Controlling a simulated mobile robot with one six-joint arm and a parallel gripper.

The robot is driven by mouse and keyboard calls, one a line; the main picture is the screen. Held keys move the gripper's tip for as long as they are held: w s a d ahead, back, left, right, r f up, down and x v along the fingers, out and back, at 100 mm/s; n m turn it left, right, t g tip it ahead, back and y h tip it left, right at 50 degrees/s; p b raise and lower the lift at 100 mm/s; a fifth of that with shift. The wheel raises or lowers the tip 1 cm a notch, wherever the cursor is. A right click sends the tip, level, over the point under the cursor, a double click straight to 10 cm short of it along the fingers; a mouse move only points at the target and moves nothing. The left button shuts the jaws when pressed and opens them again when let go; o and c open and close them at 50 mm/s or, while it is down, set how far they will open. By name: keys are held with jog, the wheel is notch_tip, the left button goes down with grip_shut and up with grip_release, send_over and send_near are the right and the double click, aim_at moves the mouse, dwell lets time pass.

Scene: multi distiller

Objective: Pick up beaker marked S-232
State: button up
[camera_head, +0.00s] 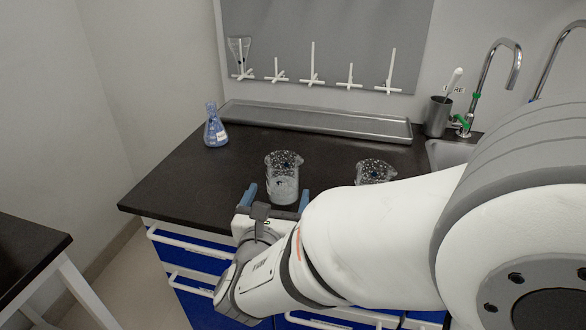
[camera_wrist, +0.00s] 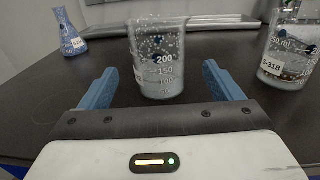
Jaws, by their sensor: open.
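A clear glass beaker (camera_head: 284,178) with a speckled upper part stands upright on the black bench. In the wrist view this beaker (camera_wrist: 160,62) shows volume marks; no S-232 label is readable on it. My gripper (camera_head: 276,192) is open with blue fingers, just in front of this beaker. In the wrist view the fingers of my gripper (camera_wrist: 160,82) lie left and right of the beaker's lower part, apart from it. A second beaker (camera_head: 374,172) stands to the right, partly hidden by my arm; in the wrist view this beaker (camera_wrist: 288,50) carries a label reading S-318.
A flask with blue liquid (camera_head: 216,128) stands at the back left, also in the wrist view (camera_wrist: 70,34). A long metal tray (camera_head: 310,122) lies along the back. A dark cup with a brush (camera_head: 437,115) stands near the sink (camera_head: 450,152). The bench's left part is clear.

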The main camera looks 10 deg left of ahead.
jog(key=w+b, duration=0.1)
jog(key=w, duration=0.5)
jog(key=shift+w+d, duration=0.15)
jog(key=shift+w, duration=0.2)
jog(key=c, duration=1.2)
